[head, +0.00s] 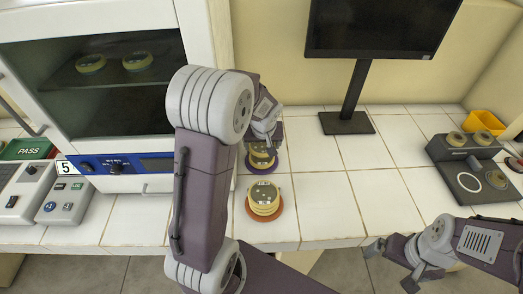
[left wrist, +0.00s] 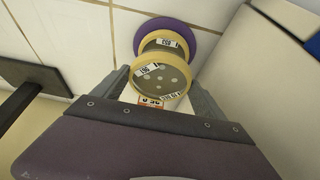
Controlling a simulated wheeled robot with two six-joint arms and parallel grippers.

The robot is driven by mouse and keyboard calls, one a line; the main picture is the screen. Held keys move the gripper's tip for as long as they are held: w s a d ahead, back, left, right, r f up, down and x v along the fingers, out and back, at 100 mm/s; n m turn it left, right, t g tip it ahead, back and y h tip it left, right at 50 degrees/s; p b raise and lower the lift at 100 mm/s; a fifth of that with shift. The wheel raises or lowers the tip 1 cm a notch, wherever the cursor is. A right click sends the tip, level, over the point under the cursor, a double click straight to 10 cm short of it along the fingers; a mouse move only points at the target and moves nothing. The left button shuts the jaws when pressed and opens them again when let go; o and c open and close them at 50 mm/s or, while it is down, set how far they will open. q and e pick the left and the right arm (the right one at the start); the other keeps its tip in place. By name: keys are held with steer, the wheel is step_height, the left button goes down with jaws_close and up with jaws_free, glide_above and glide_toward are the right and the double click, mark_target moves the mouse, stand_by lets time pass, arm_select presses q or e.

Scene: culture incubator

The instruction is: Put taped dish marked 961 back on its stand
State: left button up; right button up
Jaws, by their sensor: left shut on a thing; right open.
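My left gripper (head: 263,144) is over the purple stand (head: 252,168), shut on a round dish with a yellowish taped rim. In the left wrist view the gripper (left wrist: 160,93) has this taped dish (left wrist: 165,80) between its fingers; its small label appears to read 961. Just beyond it, another yellow-rimmed dish (left wrist: 170,40) with a white label sits on the purple stand (left wrist: 145,27). I cannot tell whether the held dish touches that one. My right gripper (head: 393,262) is open and empty at the lower right, near the counter's front edge.
A dish stack (head: 264,199) stands on an orange-red stand (head: 265,217) in front of the purple one. The incubator (head: 110,80) at left has two dishes (head: 137,61) on its shelf. A monitor (head: 380,28), a dark device (head: 468,165) and a yellow bin (head: 484,122) stand right. The middle counter is clear.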

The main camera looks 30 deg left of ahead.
mark_target(262, 149)
arm_select(q)
steer(key=shift+f, duration=0.2)
step_height(262, 149, down, 3)
steer(key=shift+f+b, duration=0.15)
steer(key=shift+b, duration=0.4)
steer(key=shift+w+a+f, duration=0.1)
steer(key=shift+f, duration=0.15)
steer(key=shift+f, duration=0.15)
steer(key=o, duration=1.4)
